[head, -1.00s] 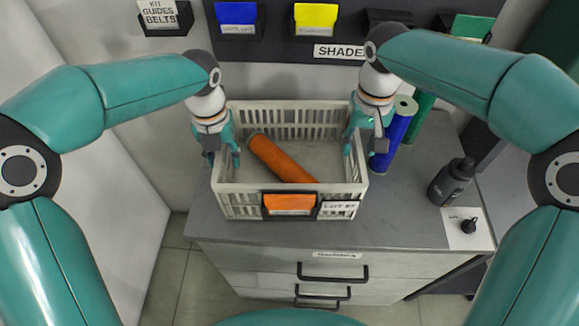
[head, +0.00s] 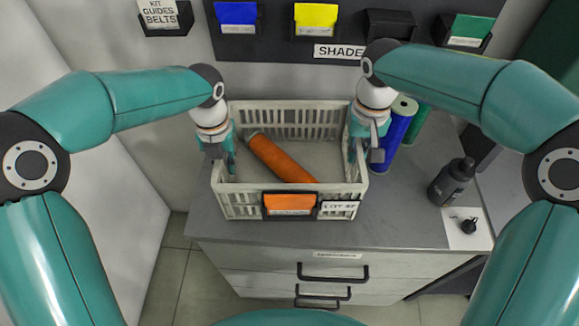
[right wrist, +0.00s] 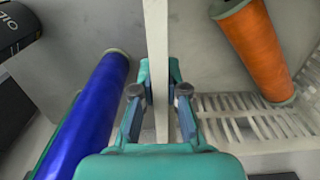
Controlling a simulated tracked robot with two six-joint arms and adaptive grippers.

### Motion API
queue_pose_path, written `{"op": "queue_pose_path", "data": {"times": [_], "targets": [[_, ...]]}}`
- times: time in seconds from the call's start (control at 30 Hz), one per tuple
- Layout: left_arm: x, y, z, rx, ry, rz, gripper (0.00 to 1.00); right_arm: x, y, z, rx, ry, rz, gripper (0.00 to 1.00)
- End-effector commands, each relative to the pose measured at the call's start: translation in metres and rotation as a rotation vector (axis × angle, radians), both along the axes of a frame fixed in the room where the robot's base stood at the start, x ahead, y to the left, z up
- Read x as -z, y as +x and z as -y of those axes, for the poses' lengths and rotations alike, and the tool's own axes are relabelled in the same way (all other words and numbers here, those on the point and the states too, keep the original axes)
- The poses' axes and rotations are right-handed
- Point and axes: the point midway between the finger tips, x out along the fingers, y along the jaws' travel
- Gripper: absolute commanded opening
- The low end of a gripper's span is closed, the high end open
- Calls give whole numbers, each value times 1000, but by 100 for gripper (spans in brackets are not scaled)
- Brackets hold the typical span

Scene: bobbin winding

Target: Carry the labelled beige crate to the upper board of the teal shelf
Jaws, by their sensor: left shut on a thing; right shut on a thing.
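The beige crate (head: 237,203) stands on the grey cabinet top, with slatted walls, an orange card and a white label on its front. An orange spool (head: 283,160) lies tilted inside it. My left gripper (head: 222,165) is shut on the crate's left wall. My right gripper (head: 362,155) is shut on its right wall. In the right wrist view, my right gripper (right wrist: 160,105) has one finger on each side of the crate's wall (right wrist: 157,60). The teal shelf is not in view.
Blue (head: 392,140) and green (head: 416,124) spools stand just right of the crate. A board with colored card bins (head: 340,22) is on the wall behind.

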Motion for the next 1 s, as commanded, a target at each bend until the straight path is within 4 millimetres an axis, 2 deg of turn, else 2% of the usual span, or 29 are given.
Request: {"op": "queue_pose_path", "data": {"times": [0.53,1.0], "targets": [[-6,1,1,1,-1,2,0,-7,0,0,1,1,3,0],[-45,1,1,1,-1,1,0,-46,0,1,2,1,3,0]]}}
